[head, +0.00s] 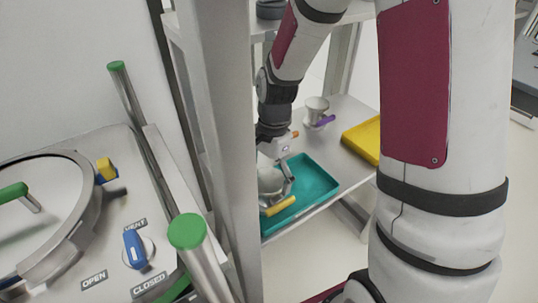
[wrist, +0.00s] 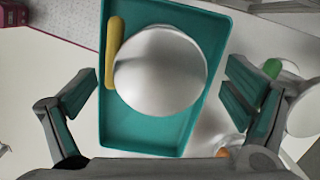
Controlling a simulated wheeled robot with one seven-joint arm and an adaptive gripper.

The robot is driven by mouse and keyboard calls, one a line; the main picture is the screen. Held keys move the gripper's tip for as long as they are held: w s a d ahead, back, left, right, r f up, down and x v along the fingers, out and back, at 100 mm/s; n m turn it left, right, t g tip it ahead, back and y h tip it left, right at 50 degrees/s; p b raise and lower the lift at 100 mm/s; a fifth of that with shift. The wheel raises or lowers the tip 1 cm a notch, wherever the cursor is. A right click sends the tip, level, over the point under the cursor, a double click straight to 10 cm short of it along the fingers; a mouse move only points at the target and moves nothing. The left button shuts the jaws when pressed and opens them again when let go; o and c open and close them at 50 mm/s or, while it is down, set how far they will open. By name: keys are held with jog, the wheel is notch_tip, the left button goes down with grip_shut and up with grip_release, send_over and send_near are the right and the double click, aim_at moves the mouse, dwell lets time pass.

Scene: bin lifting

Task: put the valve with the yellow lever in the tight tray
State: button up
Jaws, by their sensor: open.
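The valve with the yellow lever (head: 280,206) is over the floor of the teal tray (head: 318,185); its body is partly hidden by my gripper in the head view. In the wrist view the valve (wrist: 160,72) shows as a round, shiny metal top, with its yellow lever along its left side, inside the outline of the teal tray (wrist: 140,140). My gripper (wrist: 165,93) is open, with one finger on each side of the valve and visible gaps to it. The valve's underside is hidden, so its contact with the tray floor cannot be seen.
A valve with a purple lever (head: 318,112) stands on the shelf behind the teal tray. A yellow tray (head: 363,140) lies to the right. A grey shelf post (head: 225,130) rises close to the left of my arm. A panel with green-capped handles (head: 90,220) fills the left.

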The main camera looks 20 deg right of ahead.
notch_tip(320, 180, up, 10)
jog(key=d, duration=0.1)
jog(key=shift+w, duration=0.2)
dwell(0.5)
